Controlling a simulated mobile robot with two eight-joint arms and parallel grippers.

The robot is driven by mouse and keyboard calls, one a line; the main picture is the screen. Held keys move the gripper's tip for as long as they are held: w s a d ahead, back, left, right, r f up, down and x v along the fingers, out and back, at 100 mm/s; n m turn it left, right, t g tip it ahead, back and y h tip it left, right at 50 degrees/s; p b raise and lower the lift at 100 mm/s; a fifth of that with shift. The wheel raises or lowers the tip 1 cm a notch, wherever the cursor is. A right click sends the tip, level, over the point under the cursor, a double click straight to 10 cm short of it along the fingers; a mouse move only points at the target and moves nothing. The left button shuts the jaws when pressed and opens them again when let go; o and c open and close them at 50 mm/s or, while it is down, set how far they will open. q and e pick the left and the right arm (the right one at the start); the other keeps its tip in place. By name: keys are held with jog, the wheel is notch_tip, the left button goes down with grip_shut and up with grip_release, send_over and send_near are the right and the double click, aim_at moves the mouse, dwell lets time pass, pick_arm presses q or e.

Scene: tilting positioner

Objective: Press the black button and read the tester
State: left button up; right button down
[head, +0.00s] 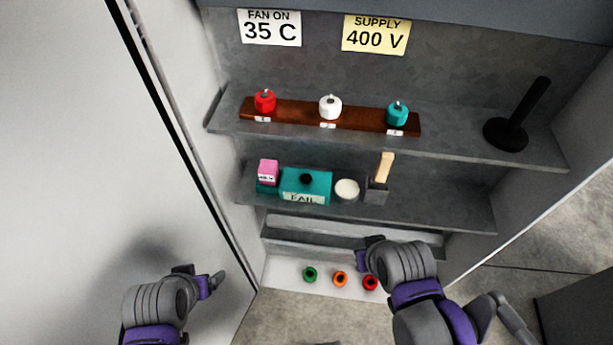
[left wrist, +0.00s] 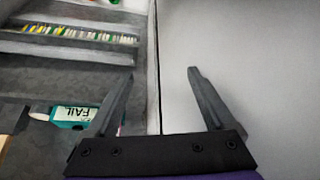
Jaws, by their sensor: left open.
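The tester is a teal box (head: 318,182) on the lower shelf with a round black button (head: 306,179) on top. Its front display (head: 303,198) reads FAIL. The tester also shows at the lower left of the left wrist view (left wrist: 84,114), partly behind a finger, with FAIL upside down. My left gripper (head: 203,279) is open and empty, low at the left by the pale panel, well apart from the tester. Its two spread fingers show in the left wrist view (left wrist: 162,72). My right gripper (head: 364,255) is below the lower shelf; its fingers are mostly hidden.
A pink block (head: 268,170) sits left of the tester; a white round piece (head: 347,190) and a wooden-handled tool (head: 384,168) stand right. Above, a brown rail (head: 290,113) bears red, white and teal knobs. Signs read FAN ON 35 C (head: 270,28) and SUPPLY 400 V (head: 376,34).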

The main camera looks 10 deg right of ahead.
dwell(0.7)
pick_arm(q)
grip_shut()
dwell(1.6)
